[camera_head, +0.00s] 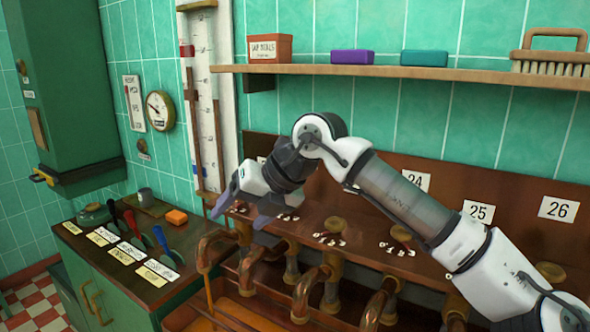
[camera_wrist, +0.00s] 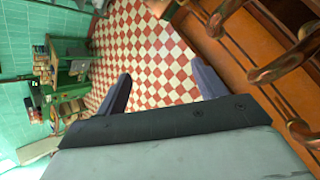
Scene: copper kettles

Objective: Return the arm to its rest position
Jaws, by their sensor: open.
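My gripper (camera_head: 238,207) is open and empty in the head view, at the end of my white and grey arm. It hangs in front of the wooden panel, above and left of the copper pipes, with the arm reaching in from the lower right. In the wrist view, the two fingers of my gripper (camera_wrist: 160,88) stand apart with only the red and white checkered floor (camera_wrist: 145,45) showing between them. I cannot tell from these views whether a finger touches the panel or pipes.
Copper pipes (camera_head: 305,290) rise from a wooden trough below the gripper. A green cabinet (camera_head: 130,300) with coloured levers (camera_head: 162,240) stands at left. Above the arm, a shelf (camera_head: 400,72) holds a labelled box (camera_head: 268,48), purple and blue blocks, and a brush (camera_head: 552,55).

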